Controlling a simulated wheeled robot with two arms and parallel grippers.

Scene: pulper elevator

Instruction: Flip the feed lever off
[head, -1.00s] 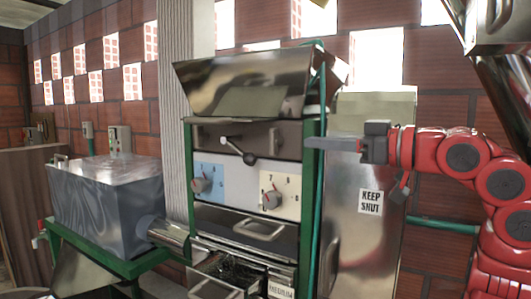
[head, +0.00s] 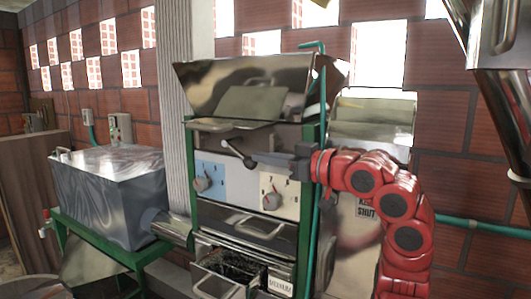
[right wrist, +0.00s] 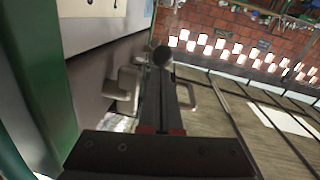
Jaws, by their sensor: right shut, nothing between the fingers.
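The feed lever (head: 236,152) is a short metal rod with a dark ball knob on the front of the pulper, slanting down to the right from its pivot. My right gripper (head: 262,157) comes in from the right with its fingers shut and empty. Its tips are at the ball knob. In the right wrist view the dark knob (right wrist: 162,56) appears just at the far end of the shut fingers (right wrist: 163,78). I cannot tell whether they touch. My left gripper is not in view.
Below the lever are a blue dial panel (head: 210,181) and a cream dial panel (head: 281,195). A green post (head: 306,215) stands right of them. A grey metal tank (head: 110,195) is at left. A metal hopper (head: 505,100) hangs at upper right.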

